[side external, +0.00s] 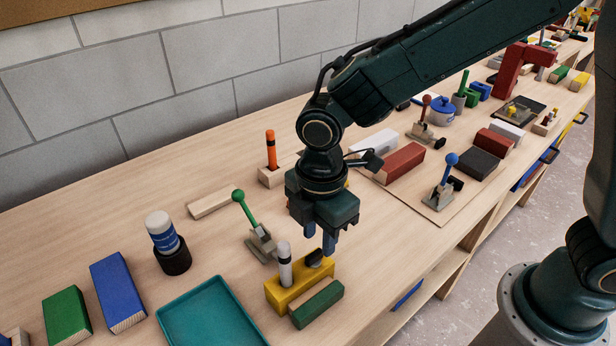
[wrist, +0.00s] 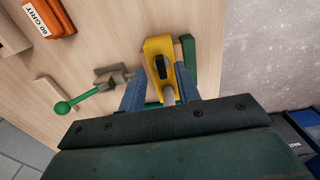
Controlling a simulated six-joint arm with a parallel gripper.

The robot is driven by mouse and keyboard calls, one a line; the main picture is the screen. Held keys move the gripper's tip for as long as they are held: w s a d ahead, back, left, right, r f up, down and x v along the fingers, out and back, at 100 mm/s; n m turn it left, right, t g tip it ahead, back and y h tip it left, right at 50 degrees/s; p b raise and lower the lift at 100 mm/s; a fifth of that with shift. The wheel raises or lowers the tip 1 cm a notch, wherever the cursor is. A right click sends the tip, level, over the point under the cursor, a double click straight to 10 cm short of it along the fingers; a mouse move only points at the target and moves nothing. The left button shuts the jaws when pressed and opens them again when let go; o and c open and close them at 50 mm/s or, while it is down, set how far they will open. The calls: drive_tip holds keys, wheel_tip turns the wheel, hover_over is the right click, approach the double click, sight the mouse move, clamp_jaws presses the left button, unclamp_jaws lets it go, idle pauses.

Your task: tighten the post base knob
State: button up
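The post base is a yellow block (side external: 292,290) near the table's front edge, with a pale upright post (side external: 285,265) at its left end and a black knob (side external: 314,258) at its right. In the wrist view, the yellow block (wrist: 157,46) lies ahead, with the black knob (wrist: 161,67) and the post's grey end (wrist: 169,94) showing between my fingers. My gripper (side external: 319,238) is open and empty, pointing down just above the knob. Its two blue fingers stand apart, also seen in the wrist view (wrist: 160,86). Whether either finger touches anything is unclear.
A green batten (side external: 318,304) lies close along the block's front side. A green-handled toggle clamp (side external: 257,233) stands behind it. A teal tray (side external: 181,336) is at the left, and a blue-handled clamp (side external: 442,185) stands on a board to the right. Bare tabletop lies between.

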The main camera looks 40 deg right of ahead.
sight(318, 251)
drive_tip(key=shift+f, duration=1.65)
clamp_jaws()
